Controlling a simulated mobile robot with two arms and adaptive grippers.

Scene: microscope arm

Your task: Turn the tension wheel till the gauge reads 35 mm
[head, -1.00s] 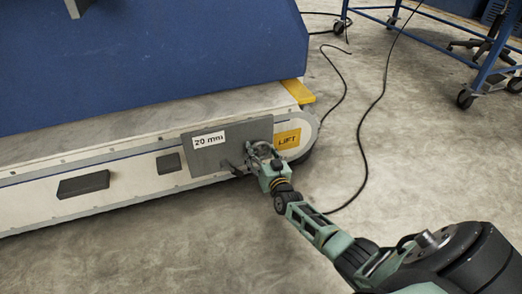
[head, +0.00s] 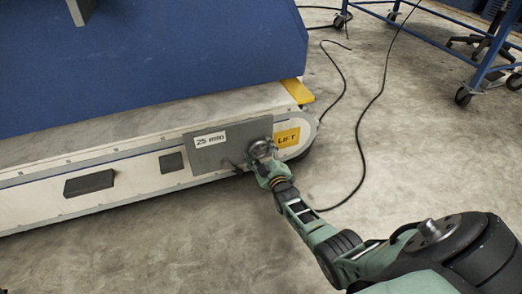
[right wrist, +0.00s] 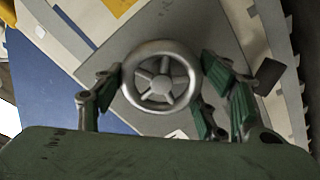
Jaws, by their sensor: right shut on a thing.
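The tension wheel (right wrist: 161,77) is a small silver handwheel with several spokes on a grey plate. It fills the middle of the right wrist view and shows small in the head view (head: 260,148). My right gripper (right wrist: 163,88) is shut on its rim, with fingers on both sides; it also shows in the head view (head: 264,160) at the plate's right part. The gauge label (head: 210,140) on the grey plate (head: 205,171) reads 25 mm. My left gripper is not in view.
A yellow LIFT label (head: 287,138) is right of the wheel. The machine's white side (head: 130,173) carries a dark block (head: 89,183). A black cable (head: 367,125) lies on the floor, and a blue wheeled frame (head: 465,70) stands at the upper right.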

